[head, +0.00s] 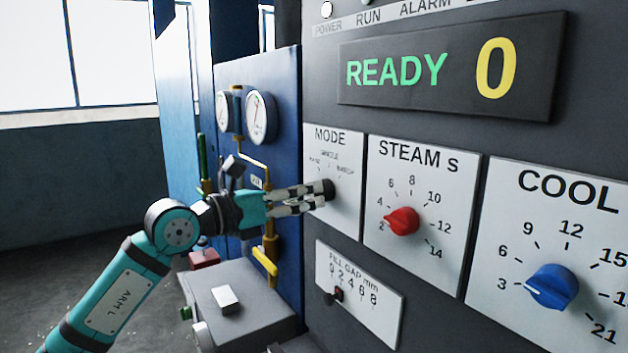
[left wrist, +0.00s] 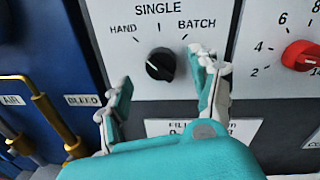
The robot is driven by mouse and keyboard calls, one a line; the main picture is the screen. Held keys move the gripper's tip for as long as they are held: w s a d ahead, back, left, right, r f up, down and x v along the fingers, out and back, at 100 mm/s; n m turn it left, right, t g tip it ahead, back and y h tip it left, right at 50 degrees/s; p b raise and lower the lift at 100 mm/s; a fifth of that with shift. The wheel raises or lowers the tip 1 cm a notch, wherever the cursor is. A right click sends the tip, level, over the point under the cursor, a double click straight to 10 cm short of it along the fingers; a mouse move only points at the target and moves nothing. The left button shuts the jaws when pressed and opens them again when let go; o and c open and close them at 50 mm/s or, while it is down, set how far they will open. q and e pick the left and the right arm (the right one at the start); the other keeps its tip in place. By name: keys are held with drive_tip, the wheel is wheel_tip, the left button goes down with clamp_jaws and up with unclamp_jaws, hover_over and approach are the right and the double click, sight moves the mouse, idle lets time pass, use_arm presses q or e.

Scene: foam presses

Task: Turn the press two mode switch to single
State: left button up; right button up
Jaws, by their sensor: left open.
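The mode switch is a black knob (left wrist: 160,63) on a white plate (left wrist: 215,20) marked HAND at left, SINGLE at top and BATCH at right. Its pale pointer mark appears to lie on the left, HAND side, not up at SINGLE. In the head view the knob (head: 328,188) is partly hidden by my fingers. My left gripper (head: 318,196) is open, its fingertips close to the MODE plate. In the left wrist view the fingers (left wrist: 165,72) spread to the left and right of the knob, with a gap on both sides. I cannot tell whether they touch the plate.
Right of MODE are a red steam knob (head: 401,221) and a blue cool knob (head: 552,287). A fill gap slider (head: 338,294) sits below. Gauges (head: 261,117) and a yellow-handled valve (head: 265,262) are on the blue panel at left. The display (head: 450,70) reads READY 0.

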use_arm(q)
drive_tip(key=shift+p+x, duration=0.45)
drive_tip(key=shift+x, duration=1.35)
